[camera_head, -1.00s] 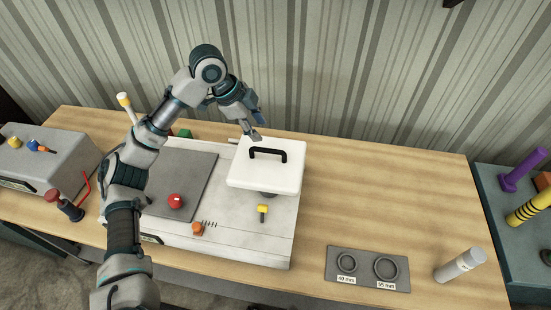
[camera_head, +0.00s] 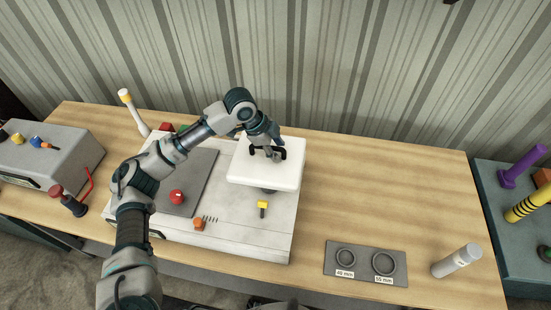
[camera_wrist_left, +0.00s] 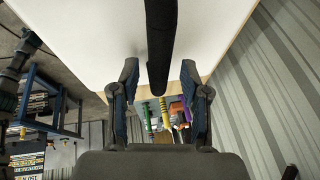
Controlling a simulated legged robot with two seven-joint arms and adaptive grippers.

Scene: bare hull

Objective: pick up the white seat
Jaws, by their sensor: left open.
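The white seat (camera_head: 262,174) is a square block with a black handle on top. It sits raised on a dark post above the white panel box on the table. My left gripper (camera_head: 271,151) is at the black handle (camera_head: 282,153), coming from above and behind. In the left wrist view the gripper (camera_wrist_left: 158,88) is open, with one finger on each side of the handle bar (camera_wrist_left: 160,40). The white seat (camera_wrist_left: 95,35) fills the top of that view. Gaps show between the bar and both fingers. My right gripper is not in view.
The panel box (camera_head: 240,225) carries a red knob (camera_head: 177,197), an orange knob (camera_head: 198,224) and a yellow key-like knob (camera_head: 263,207). A grey plate with two rings (camera_head: 366,263) and a white cylinder (camera_head: 457,260) are at right.

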